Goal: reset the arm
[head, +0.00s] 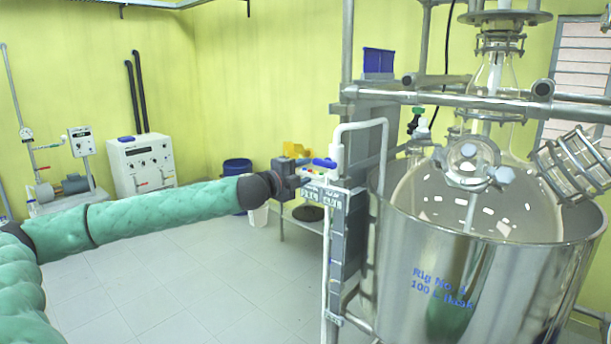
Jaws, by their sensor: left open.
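My left arm (160,212), in a green quilted sleeve, reaches in from the left and stretches out almost level toward the middle. My left gripper (304,170) is open at its end, beside a blue valve handle (325,163) on white piping. In this view the fingertips appear close to the handle; I cannot tell whether they touch it. The finger details are small and partly lost against the piping and background. My right gripper is not in view.
A steel vessel (480,300) with a glass reactor (520,205) fills the right side. A metal frame post (347,50) and white pipe (328,250) stand close to my gripper. A white control cabinet (140,165) is at the back left. The tiled floor (230,285) below the arm is clear.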

